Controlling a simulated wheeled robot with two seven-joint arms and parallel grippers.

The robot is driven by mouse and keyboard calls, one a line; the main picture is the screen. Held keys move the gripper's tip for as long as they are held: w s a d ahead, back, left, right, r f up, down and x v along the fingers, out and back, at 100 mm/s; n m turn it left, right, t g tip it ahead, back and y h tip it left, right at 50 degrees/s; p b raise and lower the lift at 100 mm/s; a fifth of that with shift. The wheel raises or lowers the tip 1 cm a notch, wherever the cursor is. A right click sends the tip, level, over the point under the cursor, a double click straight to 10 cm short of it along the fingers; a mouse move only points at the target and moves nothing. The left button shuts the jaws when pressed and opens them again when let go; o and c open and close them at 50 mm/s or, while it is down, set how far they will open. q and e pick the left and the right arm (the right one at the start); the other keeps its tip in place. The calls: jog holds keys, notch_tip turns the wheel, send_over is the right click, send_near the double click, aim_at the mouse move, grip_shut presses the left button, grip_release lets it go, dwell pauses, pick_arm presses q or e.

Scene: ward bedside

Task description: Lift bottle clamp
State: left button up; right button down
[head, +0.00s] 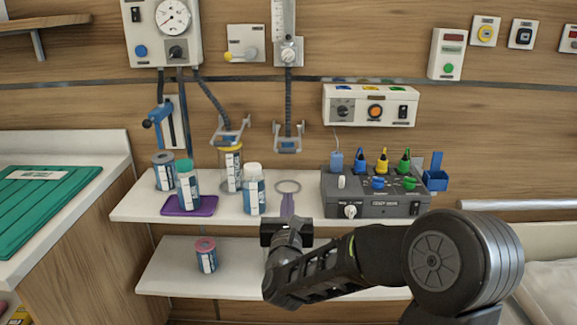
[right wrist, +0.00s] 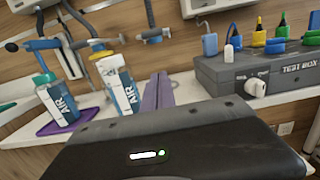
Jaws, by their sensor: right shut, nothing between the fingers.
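Two grey-and-blue clamp-like holders hang on dark stems from the wall units, a left one (head: 231,130) and a right one (head: 288,144). A clear canister with a yellow rim (head: 230,170) stands under the left holder. The space under the right holder is empty, above a thin grey ring (head: 288,187) on the shelf. I cannot tell which holder is the bottle clamp. My right gripper (head: 288,203) has purple fingers, shut and empty, below the right holder and in front of the ring. The fingers (right wrist: 158,92) also show in the right wrist view. My left gripper is out of view.
Labelled bottles (head: 254,190) stand left of my fingers, one on a purple mat (head: 204,208). A grey test box (head: 376,194) with coloured plugs stands to the right. A blue lever bracket (head: 160,113) is on the wall. A lower shelf (head: 165,275) holds a jar (head: 206,255).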

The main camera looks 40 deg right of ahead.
jog(key=w+d+r+p, duration=0.3)
jog(key=w+d, duration=0.3)
jog(key=w, duration=0.2)
jog(key=shift+w+d+r, duration=0.2)
jog(key=shift+r, duration=0.65)
jog(key=shift+r, duration=0.1)
